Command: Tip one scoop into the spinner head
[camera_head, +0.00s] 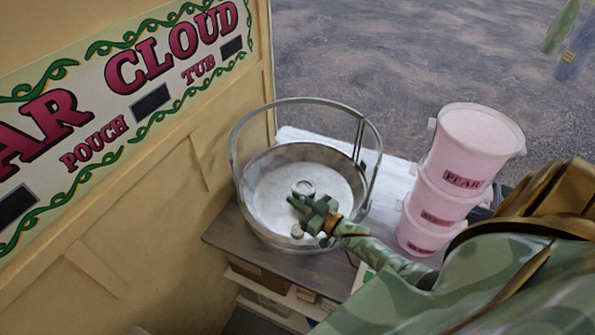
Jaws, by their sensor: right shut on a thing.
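The spinner head (303,187) is a small round metal piece in the middle of the wide metal bowl (262,226). My right gripper (311,214), green and faceted, reaches in from the right over the bowl, just in front of the spinner head. It is shut on what seems to be the scoop (297,231); only a small pale, rounded part shows below the jaws. I cannot tell how far the scoop is tilted or what is in it. My left gripper is out of view.
A stack of pink tubs (473,150), the top one labelled PEAR, stands right of the bowl. A metal hoop (306,100) rises around the bowl's back. The counter (229,237) has shelves below. A painted sign panel (120,85) lines the left.

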